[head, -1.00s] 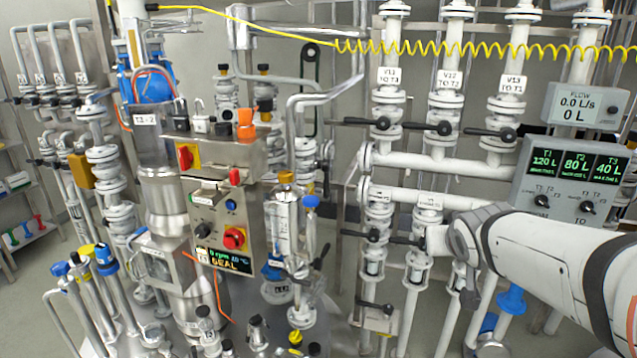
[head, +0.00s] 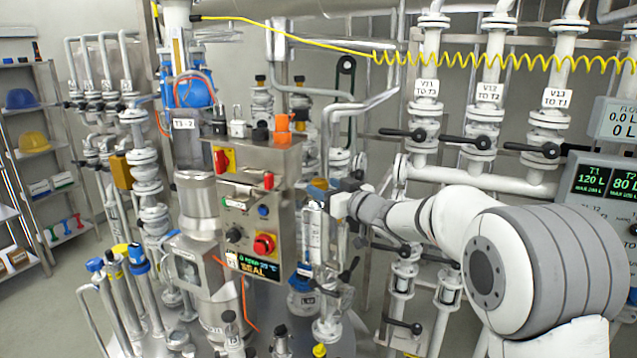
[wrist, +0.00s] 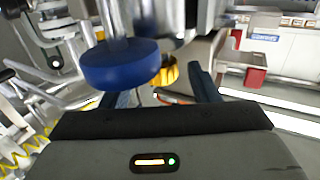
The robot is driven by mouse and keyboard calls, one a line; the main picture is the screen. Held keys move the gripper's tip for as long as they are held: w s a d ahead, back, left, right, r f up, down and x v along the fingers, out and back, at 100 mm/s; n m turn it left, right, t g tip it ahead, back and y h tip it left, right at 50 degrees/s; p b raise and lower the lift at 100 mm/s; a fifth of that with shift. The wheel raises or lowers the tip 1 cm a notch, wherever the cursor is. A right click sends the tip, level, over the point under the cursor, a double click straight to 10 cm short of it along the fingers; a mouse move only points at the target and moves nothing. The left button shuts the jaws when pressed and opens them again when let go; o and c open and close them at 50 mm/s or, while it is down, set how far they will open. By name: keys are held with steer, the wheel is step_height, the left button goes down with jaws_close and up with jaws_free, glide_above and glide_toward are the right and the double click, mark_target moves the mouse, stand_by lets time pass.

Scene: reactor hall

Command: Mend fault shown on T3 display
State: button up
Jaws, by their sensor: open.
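The display (head: 258,268) on the steel control box (head: 262,185) shows 0 rpm, a temperature and the word SEAL. The box carries a red and yellow switch (head: 224,160) and a red knob on yellow (head: 264,244). It stands beside a steel vessel (head: 196,208). My gripper (head: 318,188) is just right of the box, above a glass cylinder (head: 315,236). In the wrist view my open fingers (wrist: 160,88) have a yellow-orange part (wrist: 166,72) beyond them. A round blue cap (wrist: 120,65) hangs close by and partly hides the left finger. Nothing appears gripped.
Valves with black levers (head: 403,134) and white pipes stand behind my arm. A tank panel (head: 604,182) is at the right. Blue-topped cylinders (head: 138,258) stand front left. A coiled yellow hose (head: 480,58) crosses above. Floor (head: 45,310) is clear at the left.

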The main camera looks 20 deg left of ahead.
steer(key=shift+x, duration=1.4)
steer(key=shift+c, duration=0.4)
